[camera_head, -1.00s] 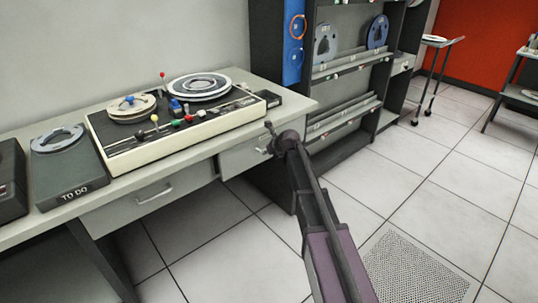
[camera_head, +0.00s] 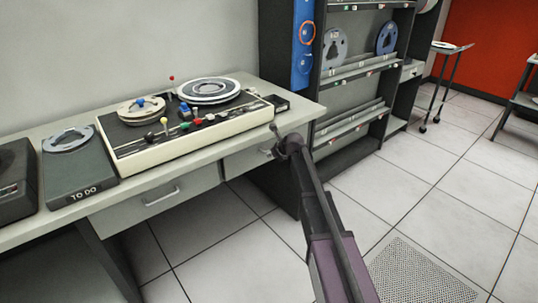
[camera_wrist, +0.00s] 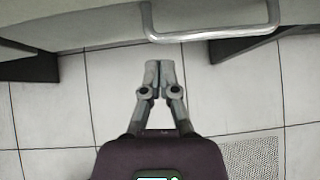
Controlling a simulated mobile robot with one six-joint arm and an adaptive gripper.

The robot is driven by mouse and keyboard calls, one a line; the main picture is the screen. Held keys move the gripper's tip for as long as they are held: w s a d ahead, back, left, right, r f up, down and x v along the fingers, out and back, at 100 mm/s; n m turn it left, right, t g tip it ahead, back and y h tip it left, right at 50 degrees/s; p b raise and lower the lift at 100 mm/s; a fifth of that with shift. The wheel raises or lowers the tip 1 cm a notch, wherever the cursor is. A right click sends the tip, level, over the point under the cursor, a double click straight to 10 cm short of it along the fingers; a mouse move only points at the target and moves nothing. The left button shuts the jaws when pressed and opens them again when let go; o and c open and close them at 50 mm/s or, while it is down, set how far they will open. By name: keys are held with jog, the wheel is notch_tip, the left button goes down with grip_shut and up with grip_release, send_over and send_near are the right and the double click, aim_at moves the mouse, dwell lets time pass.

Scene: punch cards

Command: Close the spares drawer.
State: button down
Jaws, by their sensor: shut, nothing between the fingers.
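Two grey drawers sit under the desk's front edge in the head view: a left one (camera_head: 140,208) and a right one (camera_head: 240,162), each with a bar handle. I see no label showing which is the spares drawer, and I cannot tell how far either stands out. My gripper (camera_head: 274,128) is in front of the right drawer and partly hides its handle. In the wrist view, my gripper (camera_wrist: 160,70) has its fingers together and empty. A metal bar handle (camera_wrist: 210,36) on a pale front is just beyond the fingertips, apart from them in the picture.
The desk (camera_head: 62,226) carries a cream console (camera_head: 150,158) with reels and a dark "TO DO" tray (camera_head: 85,190). A dark tape rack (camera_head: 340,158) stands right of the desk. Tiled floor (camera_head: 400,190) is clear to the right. A small trolley (camera_head: 450,47) stands farther back.

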jog(key=s+f+p+v, duration=0.1)
jog(key=p+v, duration=0.5)
jog(key=v, duration=0.5)
jog(key=shift+s+d+p, duration=0.25)
jog(key=shift+d+p, duration=0.15)
jog(key=shift+d, duration=0.05)
jog(key=shift+s, duration=0.1)
jog(key=s+d+f+n+g+h, duration=0.2)
jog(key=s+n+g, duration=0.1)
jog(key=s+n, duration=0.7)
jog(key=s+d+f+n+g+h, duration=0.1)
jog(key=s+d+f+n+g, duration=0.1)
jog(key=s+n, duration=0.8)
jog(key=s+d+f+n+g+h, duration=0.1)
jog(key=s+d+n+g+h, duration=0.15)
jog(key=s+n, duration=0.8)
notch_tip(320, 180, up, 19)
jog(key=p, duration=1.9)
jog(key=shift+m, duration=0.45)
